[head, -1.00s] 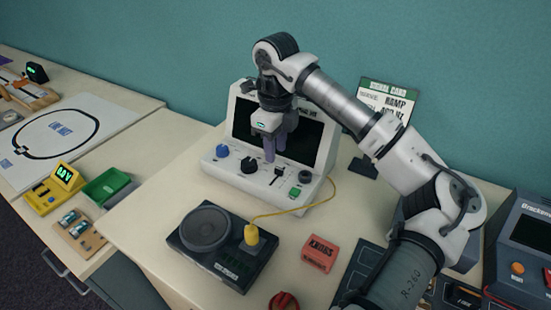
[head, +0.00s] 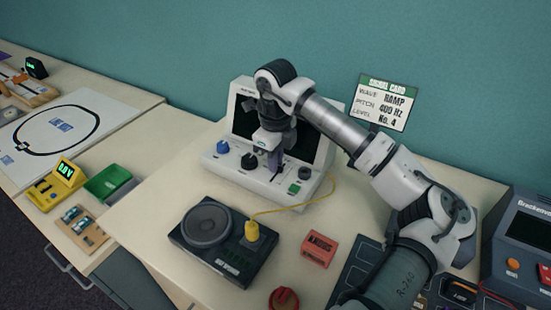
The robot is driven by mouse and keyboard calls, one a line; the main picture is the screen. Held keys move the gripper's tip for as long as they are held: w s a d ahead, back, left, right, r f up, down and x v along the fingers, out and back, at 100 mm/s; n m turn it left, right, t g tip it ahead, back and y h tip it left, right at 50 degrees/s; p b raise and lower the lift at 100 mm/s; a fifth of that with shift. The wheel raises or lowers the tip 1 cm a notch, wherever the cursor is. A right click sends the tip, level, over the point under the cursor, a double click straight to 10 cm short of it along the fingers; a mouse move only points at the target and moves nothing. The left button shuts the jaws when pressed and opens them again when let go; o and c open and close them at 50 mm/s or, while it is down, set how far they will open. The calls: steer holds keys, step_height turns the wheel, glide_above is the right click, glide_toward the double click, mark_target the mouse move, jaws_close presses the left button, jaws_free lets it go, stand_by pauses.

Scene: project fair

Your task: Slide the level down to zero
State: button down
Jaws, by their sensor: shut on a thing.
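A white instrument (head: 238,183) with a dark screen stands upright at the back of the table. Its sloped front panel carries knobs, a green button (head: 294,189) and a level slider in a dark slot (head: 277,174). My gripper (head: 275,164) points down over the panel, to the right of a dark knob (head: 249,161). It is shut on the slider's handle, which the fingers mostly hide. The slider's exact position and its scale are too small to read.
A black speaker unit (head: 190,240) with a yellow plug (head: 252,231) sits in front; a yellow cable runs to the instrument. A red box (head: 318,250) lies to its right. A signal card (head: 382,103) reads ramp, 400 Hz, level No. 4. Bare table lies left of the instrument.

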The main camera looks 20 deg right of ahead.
mark_target(266, 180)
steer(key=shift+s+a+f+b, duration=0.1)
steer(key=shift+s+a+b, duration=1)
steer(key=shift+s+a, duration=0.3)
steer(key=c, duration=1.5)
jaws_free()
steer(key=shift+a, duration=0.1)
steer(key=shift+r, duration=0.25)
steer(key=shift+r, duration=0.3)
step_height(266, 180, up, 13)
steer(key=shift+b, duration=1.05)
